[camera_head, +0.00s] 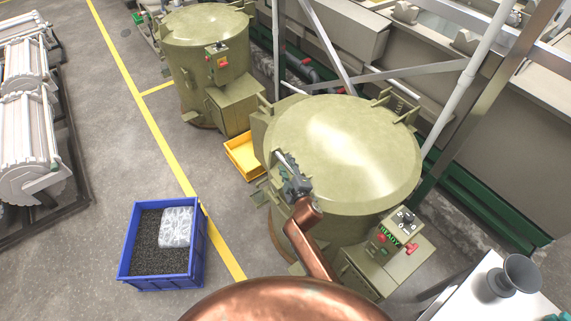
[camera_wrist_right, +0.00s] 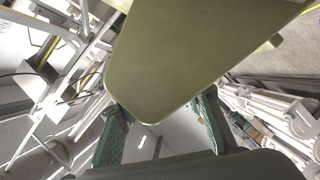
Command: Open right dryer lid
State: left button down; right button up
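The right dryer (camera_head: 330,225) is an olive-green drum with a round, glossy lid (camera_head: 350,145). The lid lies flat and closed on top, with hinge hardware at its far right edge. My right gripper (camera_head: 284,168) is at the lid's left edge, its copper arm coming up from below. In the right wrist view, its two green-padded fingers (camera_wrist_right: 160,130) stand wide apart. An olive part of the dryer (camera_wrist_right: 185,65) reaches between them. I cannot tell whether they touch it. My left gripper is not in view.
A second olive dryer (camera_head: 207,55) stands behind left. A yellow bin (camera_head: 243,158) sits between them. A blue crate (camera_head: 130,262) is on the floor at left. Metal posts (camera_head: 480,70) rise at right.

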jog(key=shift+x, duration=0.85)
grip_shut()
